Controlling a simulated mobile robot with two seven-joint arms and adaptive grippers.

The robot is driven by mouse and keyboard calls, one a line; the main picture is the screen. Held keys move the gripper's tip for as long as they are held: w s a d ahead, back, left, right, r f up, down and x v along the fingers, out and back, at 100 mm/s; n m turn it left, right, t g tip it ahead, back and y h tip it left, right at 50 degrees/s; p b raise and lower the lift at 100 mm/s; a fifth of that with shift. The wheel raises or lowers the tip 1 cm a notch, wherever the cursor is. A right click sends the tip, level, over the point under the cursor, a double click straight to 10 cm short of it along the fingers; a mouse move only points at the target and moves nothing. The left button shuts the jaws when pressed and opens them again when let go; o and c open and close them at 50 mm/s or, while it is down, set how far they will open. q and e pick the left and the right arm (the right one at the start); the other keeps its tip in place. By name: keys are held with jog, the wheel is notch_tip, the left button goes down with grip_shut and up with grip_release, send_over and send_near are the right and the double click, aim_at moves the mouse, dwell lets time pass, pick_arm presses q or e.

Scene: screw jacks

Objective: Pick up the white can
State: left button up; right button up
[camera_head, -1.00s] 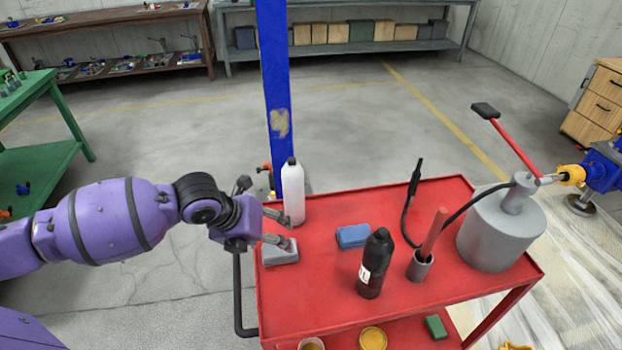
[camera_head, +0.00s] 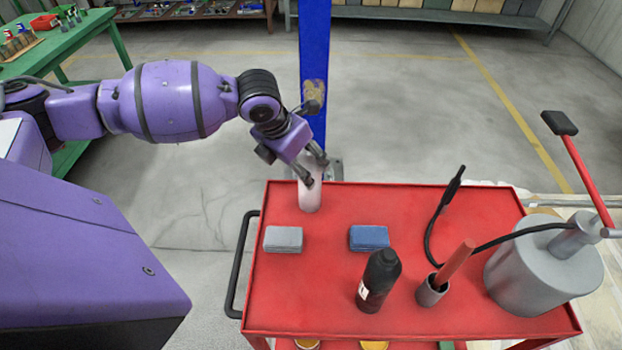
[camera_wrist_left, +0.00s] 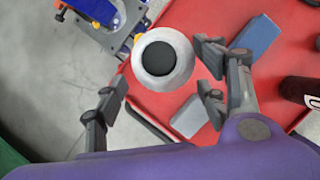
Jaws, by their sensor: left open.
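The white can (camera_head: 310,192) stands upright on the red cart top near its far left corner. My left gripper (camera_head: 313,169) is at its upper part and hides its top in the head view. In the left wrist view the can (camera_wrist_left: 143,62) shows from above with its black cap. The fingers of my left gripper (camera_wrist_left: 160,95) are open, spread to either side and nearer me than the can. I cannot tell whether a finger touches it. My right gripper is not in view.
On the red cart (camera_head: 300,300) are a grey block (camera_head: 283,239), a blue block (camera_head: 369,238), a black bottle (camera_head: 378,281), a small grey cup (camera_head: 432,291) with a red handle, and a large grey canister (camera_head: 540,270). A blue post (camera_head: 314,60) rises behind the can.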

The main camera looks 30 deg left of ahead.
pick_arm(q)
jog(key=x, duration=0.2)
jog(key=d+x, duration=0.1)
jog(key=x, duration=0.1)
jog(key=shift+w+f, duration=0.15)
jog(key=shift+w, duration=0.15)
jog(key=c, duration=1.4)
grip_shut()
